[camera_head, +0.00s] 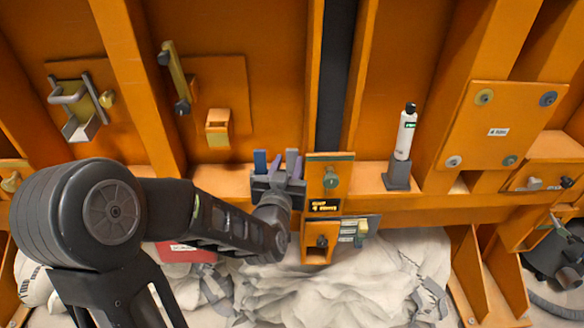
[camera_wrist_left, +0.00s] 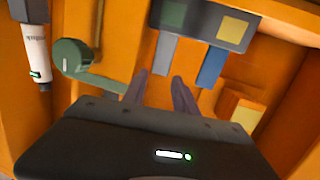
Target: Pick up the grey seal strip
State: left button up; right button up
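The grey seal strip (camera_wrist_left: 166,50) hangs beside a blue strip (camera_wrist_left: 212,66) from a dark holder with a green and a yellow square (camera_wrist_left: 205,22) in the left wrist view. In the head view, the grey strip (camera_head: 291,156) and blue strip (camera_head: 260,161) stand up at the ledge, partly hidden by my gripper. My left gripper (camera_wrist_left: 161,76) is open, its two fingers apart with orange showing between them. The grey strip's end lies near the fingertips, in line with the gap; contact cannot be told. The left gripper also shows in the head view (camera_head: 287,163). My right gripper is out of view.
A white bottle (camera_head: 405,136) stands further right. A yellow-faced block (camera_head: 218,127) is on the wall to the left. White sacks (camera_head: 335,285) lie below the ledge.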

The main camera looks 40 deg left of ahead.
aim_at(291, 153)
pick_arm(q)
jog(key=x, duration=0.3)
jog(key=shift+w+a, duration=0.15)
jog(key=shift+w, duration=0.15)
jog(key=shift+c, duration=0.3)
grip_shut()
